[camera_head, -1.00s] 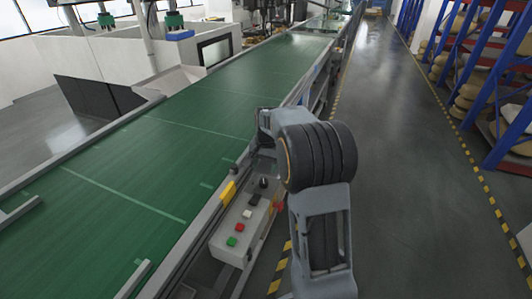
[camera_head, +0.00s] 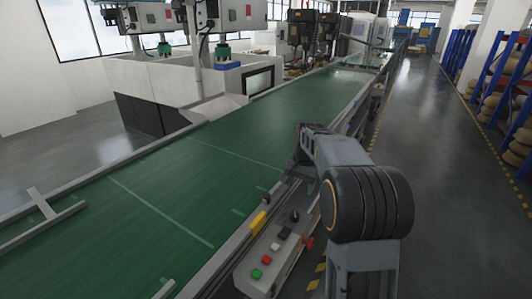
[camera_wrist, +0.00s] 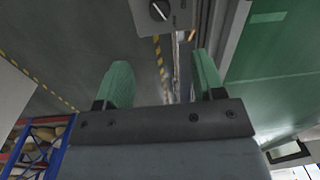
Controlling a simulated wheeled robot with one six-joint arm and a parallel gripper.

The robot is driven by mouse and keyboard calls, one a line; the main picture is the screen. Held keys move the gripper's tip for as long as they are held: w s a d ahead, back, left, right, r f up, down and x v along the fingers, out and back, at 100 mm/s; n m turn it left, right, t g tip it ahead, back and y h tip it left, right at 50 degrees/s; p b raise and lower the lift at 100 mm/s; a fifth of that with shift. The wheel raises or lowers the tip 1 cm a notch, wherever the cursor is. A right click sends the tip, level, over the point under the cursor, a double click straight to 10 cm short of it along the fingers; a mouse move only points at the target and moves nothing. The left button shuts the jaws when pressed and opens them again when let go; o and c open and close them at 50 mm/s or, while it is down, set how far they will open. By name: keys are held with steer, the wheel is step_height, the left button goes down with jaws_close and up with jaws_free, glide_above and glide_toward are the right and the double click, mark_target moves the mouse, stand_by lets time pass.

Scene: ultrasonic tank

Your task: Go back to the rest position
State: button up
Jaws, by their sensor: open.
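My gripper (camera_wrist: 163,80) shows in the wrist view with its two green fingers apart and nothing between them. Below and beyond the fingers are the grey floor, a yellow-black floor line and the edge of the conveyor. In the head view my arm is folded beside the conveyor's right edge, and the gripper itself is hidden there.
The green conveyor belt (camera_head: 150,195) runs from lower left into the distance. A control box (camera_head: 270,262) with coloured buttons sits on its near side. White machines (camera_head: 180,85) stand behind the belt. Blue racks (camera_head: 490,75) line the right; the aisle floor (camera_head: 440,170) between is clear.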

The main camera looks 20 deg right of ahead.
steer(key=s+a+n+t, duration=0.1)
steer(key=s+a+n, duration=0.3)
steer(key=s, duration=0.7)
steer(key=s+a+n+t, duration=0.2)
steer(key=s+a+n, duration=0.3)
steer(key=s, duration=0.5)
steer(key=shift+s+a+f, duration=0.35)
steer(key=shift+a+f, duration=0.1)
steer(key=shift+a, duration=0.65)
steer(key=shift+c, duration=0.2)
